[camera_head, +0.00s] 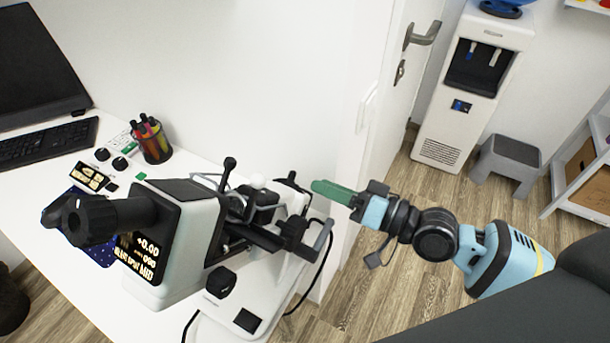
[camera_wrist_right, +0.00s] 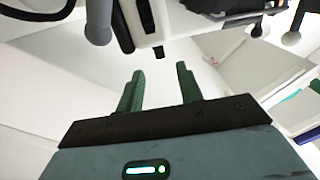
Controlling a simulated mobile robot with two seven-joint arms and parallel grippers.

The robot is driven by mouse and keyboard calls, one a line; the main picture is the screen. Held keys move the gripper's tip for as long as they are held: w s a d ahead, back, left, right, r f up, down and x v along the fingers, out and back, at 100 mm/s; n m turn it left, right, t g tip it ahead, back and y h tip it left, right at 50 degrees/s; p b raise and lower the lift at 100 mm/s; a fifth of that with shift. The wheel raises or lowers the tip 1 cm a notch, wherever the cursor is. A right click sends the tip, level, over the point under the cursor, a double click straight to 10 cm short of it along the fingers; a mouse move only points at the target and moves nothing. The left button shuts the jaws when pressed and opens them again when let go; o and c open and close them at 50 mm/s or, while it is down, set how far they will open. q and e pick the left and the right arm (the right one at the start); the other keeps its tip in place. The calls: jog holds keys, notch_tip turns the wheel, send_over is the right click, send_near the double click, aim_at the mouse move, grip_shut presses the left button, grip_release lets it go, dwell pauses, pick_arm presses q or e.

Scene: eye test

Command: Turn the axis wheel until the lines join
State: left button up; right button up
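The eye-test instrument (camera_head: 199,236) stands on the white table, with a black eyepiece (camera_head: 95,219) pointing left. A small display (camera_head: 139,258) on it glows with "+0.00" and further text I cannot read surely. A black round knob (camera_head: 220,282) sits low on its side; I cannot tell whether this is the axis wheel. No joining lines can be made out. My right gripper (camera_head: 318,187) is right of the instrument's black lever parts, apparently apart from them. In the right wrist view its green fingers (camera_wrist_right: 158,80) are spread with nothing between them. My left gripper is out of view.
A pen cup (camera_head: 154,146), keyboard (camera_head: 45,142) and monitor (camera_head: 38,62) stand on the table (camera_head: 30,213) at left. A black cable hangs by the instrument's base. A door (camera_head: 385,100), water dispenser (camera_head: 468,90) and grey stool (camera_head: 508,160) are behind my right arm.

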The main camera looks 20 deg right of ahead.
aim_at(295, 175)
jog(key=shift+p+x, duration=0.45)
jog(key=shift+x, duration=2.2)
grip_shut()
